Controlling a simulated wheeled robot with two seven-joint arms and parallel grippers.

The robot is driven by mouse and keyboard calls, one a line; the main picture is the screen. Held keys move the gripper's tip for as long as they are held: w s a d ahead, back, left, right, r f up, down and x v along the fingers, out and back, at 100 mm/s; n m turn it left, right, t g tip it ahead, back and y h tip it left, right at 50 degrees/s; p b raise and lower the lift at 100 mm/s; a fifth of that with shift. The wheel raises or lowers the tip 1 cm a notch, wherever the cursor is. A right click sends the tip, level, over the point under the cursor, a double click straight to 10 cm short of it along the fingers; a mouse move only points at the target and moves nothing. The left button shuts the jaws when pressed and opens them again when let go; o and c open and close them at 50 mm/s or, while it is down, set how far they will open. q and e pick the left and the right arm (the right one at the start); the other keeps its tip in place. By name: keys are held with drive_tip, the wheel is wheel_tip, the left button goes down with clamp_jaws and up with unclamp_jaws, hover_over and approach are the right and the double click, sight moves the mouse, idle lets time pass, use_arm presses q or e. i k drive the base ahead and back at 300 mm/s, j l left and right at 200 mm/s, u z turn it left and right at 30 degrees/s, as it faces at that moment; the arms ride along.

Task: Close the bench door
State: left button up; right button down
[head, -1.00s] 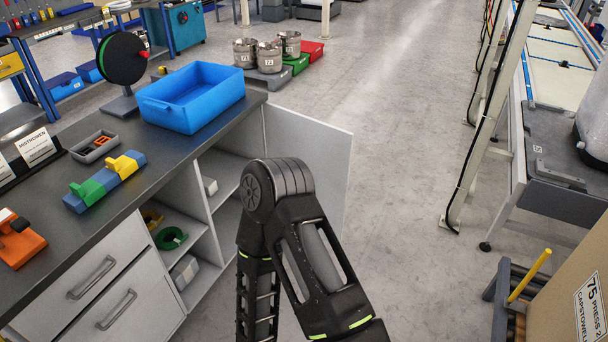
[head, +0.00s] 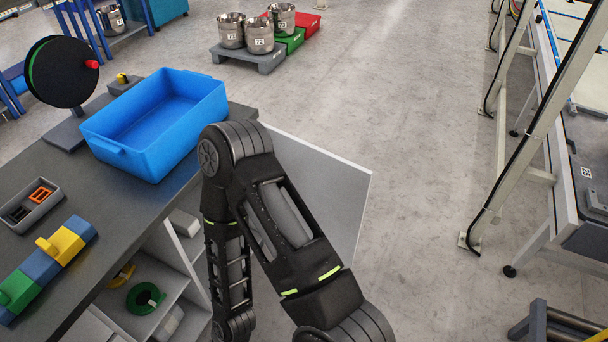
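The bench door (head: 338,190) is a white panel on the bench's end near the blue bin. It stands open, sticking out over the floor to the right. The bench (head: 125,215) has a dark worktop and open shelves below. One of my arms (head: 265,200) rises in front of the shelves and covers part of the door's near side. I cannot tell whether the arm touches the door. Neither gripper is in view.
On the worktop are a blue bin (head: 155,155), a black disc on a stand (head: 60,75) and coloured blocks (head: 40,268). A green ring (head: 140,298) lies on a shelf. A pallet with metal pots (head: 245,60) stands behind. Floor right of the door is clear, up to a metal frame (head: 515,120).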

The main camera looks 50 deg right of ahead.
sight(336, 189)
drive_tip(key=l, duration=0.55)
drive_tip(key=k+l+u, duration=0.1)
drive_tip(key=l, duration=0.4)
drive_tip(key=k+l, duration=0.1)
drive_tip(key=l, duration=0.4)
drive_tip(key=l+u, duration=0.1)
drive_tip(key=l, duration=0.45)
drive_tip(key=k+l, duration=0.15)
drive_tip(key=l, duration=0.35)
drive_tip(key=k+l+u, duration=0.1)
drive_tip(key=l, duration=0.4)
drive_tip(key=k+l, duration=0.1)
drive_tip(key=l, duration=0.45)
drive_tip(key=k+l+u, duration=0.15)
drive_tip(key=l, duration=0.35)
